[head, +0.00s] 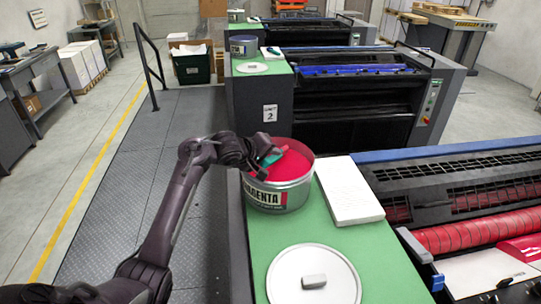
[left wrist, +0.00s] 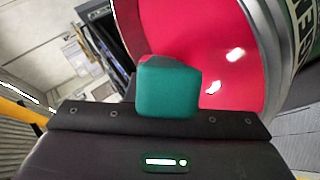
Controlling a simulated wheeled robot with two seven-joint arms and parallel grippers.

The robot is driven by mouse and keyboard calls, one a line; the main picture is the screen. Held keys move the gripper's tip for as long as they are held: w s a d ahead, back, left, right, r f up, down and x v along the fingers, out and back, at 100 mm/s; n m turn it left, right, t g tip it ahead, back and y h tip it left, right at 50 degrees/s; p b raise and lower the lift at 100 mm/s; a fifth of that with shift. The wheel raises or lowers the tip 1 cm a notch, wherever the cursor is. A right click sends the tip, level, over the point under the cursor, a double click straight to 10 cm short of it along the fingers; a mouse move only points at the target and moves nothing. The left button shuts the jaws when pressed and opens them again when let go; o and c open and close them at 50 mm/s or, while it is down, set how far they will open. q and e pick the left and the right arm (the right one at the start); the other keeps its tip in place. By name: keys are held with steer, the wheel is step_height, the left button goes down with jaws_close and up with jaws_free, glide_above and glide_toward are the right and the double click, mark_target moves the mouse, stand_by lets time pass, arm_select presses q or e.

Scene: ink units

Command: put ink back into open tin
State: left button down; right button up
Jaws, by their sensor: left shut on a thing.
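The open tin (head: 283,194) stands upright on the green top of the near press unit, with magenta-red ink inside. It also shows in the left wrist view (left wrist: 272,60), with the ink (left wrist: 215,45) filling much of the picture. My left gripper (head: 258,156) is at the tin's left rim, shut on a teal-handled tool (head: 270,157). The teal handle also shows in the left wrist view (left wrist: 168,88). The tool's far end is mostly hidden; a little red shows behind the handle. I cannot tell whether it touches the ink. My right gripper is not in view.
A round grey lid (head: 300,262) with a knob lies in front of the tin on the green top (head: 385,275). A white pad (head: 348,192) lies right of the tin. Red press rollers (head: 475,232) are further right. A second press with a blue tin (head: 243,46) stands behind.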

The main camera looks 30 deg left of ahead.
arm_select(q)
steer(key=shift+r, duration=0.1)
step_height(320, 180, up, 3)
steer(key=p, duration=0.4)
steer(key=shift+r, duration=0.2)
steer(key=shift+r+b, duration=0.3)
step_height(320, 180, up, 7)
steer(key=shift+r, duration=0.2)
